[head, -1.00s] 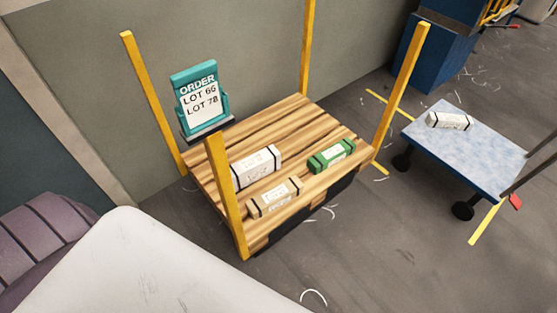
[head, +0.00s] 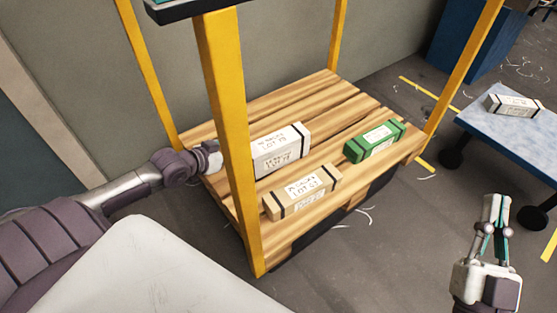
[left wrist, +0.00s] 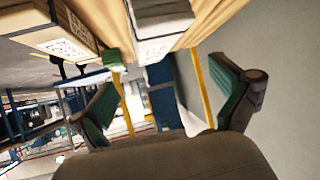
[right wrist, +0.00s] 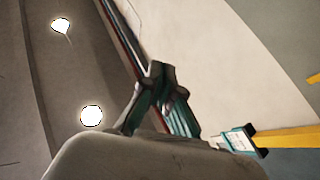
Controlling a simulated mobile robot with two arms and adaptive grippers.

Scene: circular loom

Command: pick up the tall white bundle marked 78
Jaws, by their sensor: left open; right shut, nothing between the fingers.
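The white bundle (head: 282,150) with black straps, its label reading LOT 78, lies on the slatted wooden pallet (head: 235,115), partly behind the front yellow post. It also shows upside down at the top of the left wrist view (left wrist: 160,24). My left gripper (head: 212,157) is just left of it, partly hidden by that post. In the left wrist view its fingers (left wrist: 168,88) are spread and empty, with the white bundle ahead between them. My right gripper (head: 494,212) is shut and empty, off to the right above the floor; its closed fingers show in the right wrist view (right wrist: 160,85).
A tan bundle (head: 303,193) lies in front of the white one and a green bundle (head: 375,141) to its right. Yellow posts (head: 228,130) stand at the pallet corners. Another white bundle (head: 514,105) lies on a blue-topped cart (head: 490,130) at right.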

